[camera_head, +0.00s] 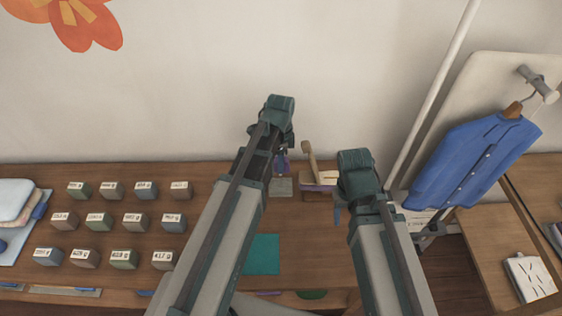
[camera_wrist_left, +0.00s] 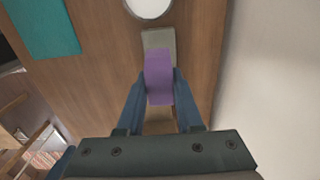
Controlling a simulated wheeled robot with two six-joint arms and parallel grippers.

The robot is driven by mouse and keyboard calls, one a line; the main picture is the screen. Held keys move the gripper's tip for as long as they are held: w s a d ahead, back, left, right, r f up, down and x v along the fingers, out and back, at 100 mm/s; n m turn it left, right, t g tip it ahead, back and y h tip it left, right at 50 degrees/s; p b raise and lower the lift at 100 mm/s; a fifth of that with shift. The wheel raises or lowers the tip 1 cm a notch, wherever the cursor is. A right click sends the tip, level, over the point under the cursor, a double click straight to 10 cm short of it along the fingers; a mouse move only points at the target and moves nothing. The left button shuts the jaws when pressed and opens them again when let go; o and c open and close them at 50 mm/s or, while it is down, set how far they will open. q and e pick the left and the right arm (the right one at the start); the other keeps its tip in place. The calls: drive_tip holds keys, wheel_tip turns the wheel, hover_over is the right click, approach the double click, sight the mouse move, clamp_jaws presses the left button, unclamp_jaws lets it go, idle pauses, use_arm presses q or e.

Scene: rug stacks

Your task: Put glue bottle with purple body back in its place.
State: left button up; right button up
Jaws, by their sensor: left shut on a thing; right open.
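The purple glue bottle (camera_head: 281,164) is in my left gripper (camera_head: 282,150) above the wooden table, in front of the wall. In the left wrist view the purple body (camera_wrist_left: 159,72) lies between the two blue fingers (camera_wrist_left: 159,100), which are shut on it. A small grey pad (camera_head: 281,188) is just below the bottle; it also shows behind the bottle in the left wrist view (camera_wrist_left: 158,39). I cannot tell whether the bottle touches the pad. My right gripper (camera_head: 341,207) is open, over the table's right part; its fingers are partly hidden by its arm.
A wooden-handled tool (camera_head: 310,160) stands just right of the pad. A teal mat (camera_head: 261,254) lies in front. Several labelled blocks (camera_head: 96,221) fill the left of the table (camera_head: 215,190). A blue shirt (camera_head: 474,160) hangs at the right.

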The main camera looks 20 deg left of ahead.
use_arm(q)
drive_tip(key=shift+f, duration=0.2)
use_arm(e)
drive_tip(key=shift+f, duration=0.15)
use_arm(q)
drive_tip(key=shift+f+b, duration=2.05)
drive_tip(key=shift+b, duration=0.15)
use_arm(e)
drive_tip(key=shift+f, duration=2.05)
use_arm(q)
drive_tip(key=shift+f, duration=0.1)
use_arm(e)
drive_tip(key=shift+f, duration=0.1)
drive_tip(key=shift+f, duration=0.1)
use_arm(q)
drive_tip(key=shift+f, duration=0.1)
drive_tip(key=shift+f+b, duration=0.8)
drive_tip(key=shift+b, duration=0.25)
use_arm(e)
drive_tip(key=shift+f, duration=0.85)
use_arm(q)
drive_tip(key=shift+f, duration=0.25)
use_arm(e)
drive_tip(key=shift+f, duration=0.25)
use_arm(q)
drive_tip(key=shift+f+b, duration=0.55)
drive_tip(key=shift+b, duration=0.25)
use_arm(e)
drive_tip(key=shift+f, duration=0.55)
